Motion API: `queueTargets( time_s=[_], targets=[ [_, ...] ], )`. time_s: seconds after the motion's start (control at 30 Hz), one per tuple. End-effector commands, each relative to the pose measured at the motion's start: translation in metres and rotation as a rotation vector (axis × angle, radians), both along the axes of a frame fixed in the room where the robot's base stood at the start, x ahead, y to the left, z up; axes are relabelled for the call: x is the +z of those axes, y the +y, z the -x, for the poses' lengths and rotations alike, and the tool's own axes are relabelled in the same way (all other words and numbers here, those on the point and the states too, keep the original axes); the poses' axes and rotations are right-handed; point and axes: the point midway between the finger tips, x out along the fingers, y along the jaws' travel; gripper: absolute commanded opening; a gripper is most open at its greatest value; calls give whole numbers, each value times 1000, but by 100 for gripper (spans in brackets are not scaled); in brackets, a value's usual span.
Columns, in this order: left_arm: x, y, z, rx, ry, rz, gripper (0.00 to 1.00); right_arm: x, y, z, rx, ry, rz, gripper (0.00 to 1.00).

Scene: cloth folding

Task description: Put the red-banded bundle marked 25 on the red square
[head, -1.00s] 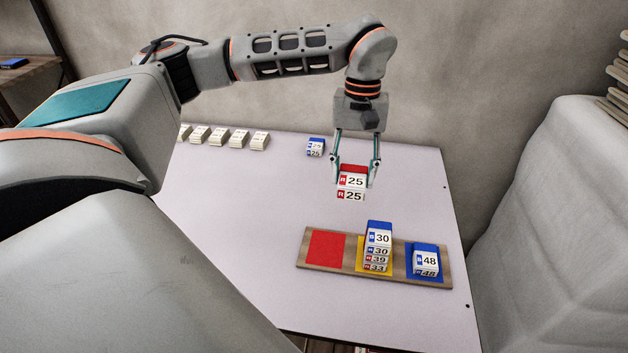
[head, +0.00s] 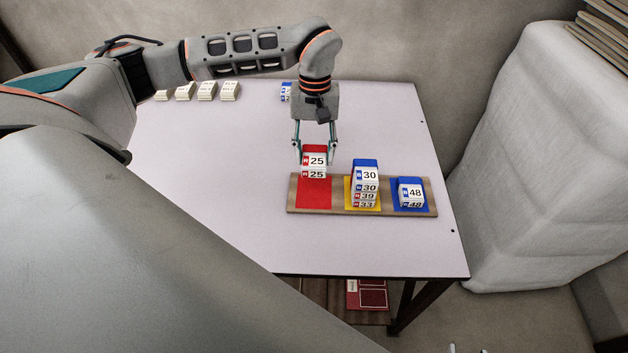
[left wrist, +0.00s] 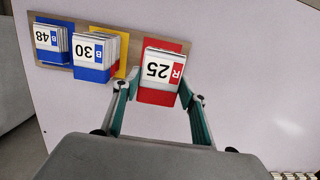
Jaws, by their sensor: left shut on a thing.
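The red-banded bundle marked 25 (head: 315,161) is held between the fingers of my left gripper (head: 316,153), which is shut on it. In the head view it covers the far end of the red square (head: 313,194), whose near part shows bare. I cannot tell how far above the board it is. In the left wrist view the bundle (left wrist: 160,72) sits between the fingertips (left wrist: 160,93) with its label facing up and hides most of the red square. My right gripper is not in view.
The wooden board (head: 335,211) also has a yellow square with a stack topped by blue bundle 30 (head: 367,175), and a blue square with bundle 48 (head: 410,191). Several pale bundles (head: 208,91) and a blue-banded one (head: 286,92) lie at the table's back.

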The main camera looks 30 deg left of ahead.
Motion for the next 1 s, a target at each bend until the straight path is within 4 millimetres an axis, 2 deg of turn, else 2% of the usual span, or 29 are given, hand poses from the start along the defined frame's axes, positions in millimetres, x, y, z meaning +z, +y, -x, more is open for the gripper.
queueTargets(
  time_s=[0.03,0.1,0.3,0.53,0.77,1.0],
  targets=[
    [-15,0,1,2,6,2,21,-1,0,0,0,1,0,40],
    [-31,0,1,1,5,1,21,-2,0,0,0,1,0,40],
    [-64,0,0,2,2,1,21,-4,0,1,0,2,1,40],
    [-77,0,0,2,1,0,21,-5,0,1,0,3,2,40],
    [-107,0,0,1,2,1,21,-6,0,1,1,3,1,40],
    [-109,0,0,0,-1,0,21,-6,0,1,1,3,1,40]
  ],
)
